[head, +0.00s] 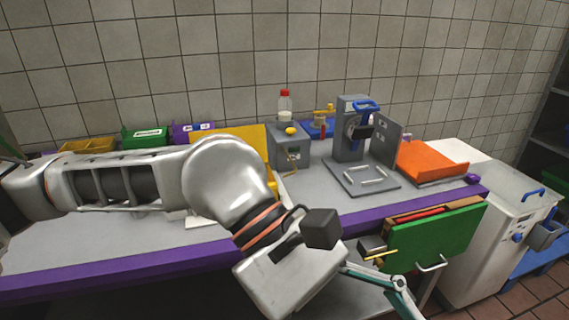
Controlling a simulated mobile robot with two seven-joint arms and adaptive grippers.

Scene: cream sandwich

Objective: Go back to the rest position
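My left arm reaches in from the left across the front of the workbench and bends down at the bottom centre. The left gripper (398,296) shows only in part, as teal links at the bottom edge, in front of the bench. Its fingertips cannot be made out, so I cannot tell whether it is open or holds anything. My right gripper is not in view.
The grey workbench (110,245) has a purple front edge. On it stand a grey press (349,145), an orange tray (430,160), a bottle (285,107), and green (145,136) and yellow (88,145) bins. A white cabinet (482,262) stands right.

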